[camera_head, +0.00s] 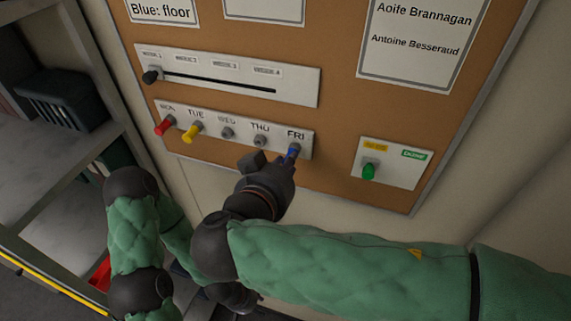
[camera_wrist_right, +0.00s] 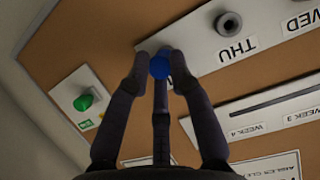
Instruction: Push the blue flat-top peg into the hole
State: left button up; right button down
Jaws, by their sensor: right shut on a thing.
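The blue peg (camera_head: 293,152) is at the FRI position of the day strip (camera_head: 214,129), touching or very near its socket. How deep it sits cannot be told. My right gripper (camera_head: 279,166) is shut on it. In the right wrist view the peg's blue round end (camera_wrist_right: 159,66) shows between the fingertips of my right gripper (camera_wrist_right: 160,60). The FRI hole is hidden behind the peg and fingers. My left gripper (camera_head: 236,297) is low, below the board, partly hidden by my right arm; its fingers are not clear.
A red peg (camera_head: 165,125) and a yellow peg (camera_head: 192,133) stand at MON and TUE. WED and THU (camera_head: 260,141) show grey sockets without coloured pegs. A slider strip (camera_head: 227,82) is above; a shelf stands at left.

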jog(key=shift+s+a+b, duration=0.2)
jog(key=shift+s+b, duration=0.3)
jog(key=shift+b, duration=0.05)
jog(key=shift+s+a+b, duration=0.2)
jog(key=shift+s+b, duration=0.5)
jog(key=shift+b, duration=0.1)
jog(key=shift+s, duration=0.1)
jog(key=s, duration=0.1)
jog(key=s+a+b, duration=0.1)
jog(key=shift+s, duration=0.4)
dwell(0.4)
jog(key=shift+w, duration=0.1)
